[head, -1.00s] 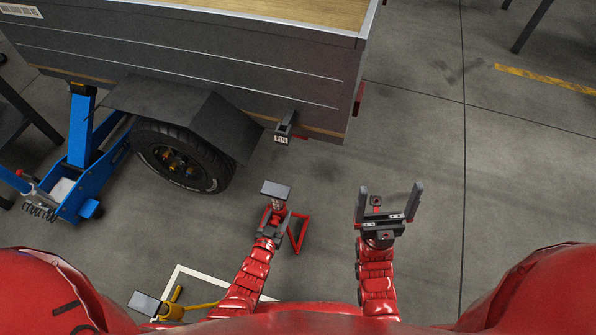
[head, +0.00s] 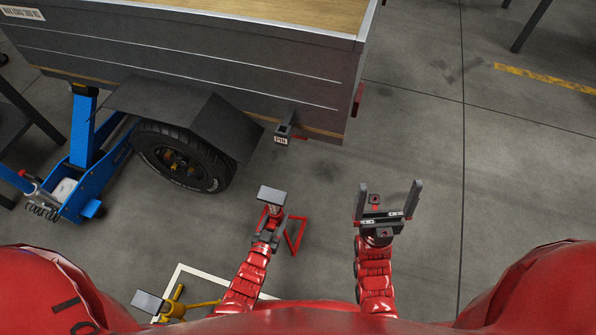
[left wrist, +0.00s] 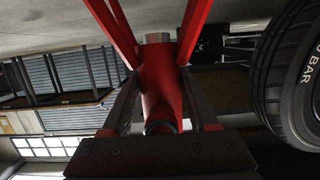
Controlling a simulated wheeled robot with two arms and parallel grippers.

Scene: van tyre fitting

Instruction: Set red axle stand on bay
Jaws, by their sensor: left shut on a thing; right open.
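The red axle stand (head: 296,235) has a grey top plate (head: 272,194) and red legs. My left gripper (head: 270,222) is shut on its red column, which fills the left wrist view (left wrist: 160,85) between the fingers. I cannot tell whether its legs touch the floor. My right gripper (head: 388,205) is open and empty, to the right of the stand. A white-lined area (head: 178,276) is marked on the floor at the lower left, partly hidden by my body and left arm; it may be the bay.
A yellow stand (head: 178,304) with a grey plate is at the white lines. A trailer with a wheel (head: 180,158) and a bracket marked PIN (head: 283,134) stands beyond. A blue jack (head: 85,170) is at the left. The floor at the right is clear.

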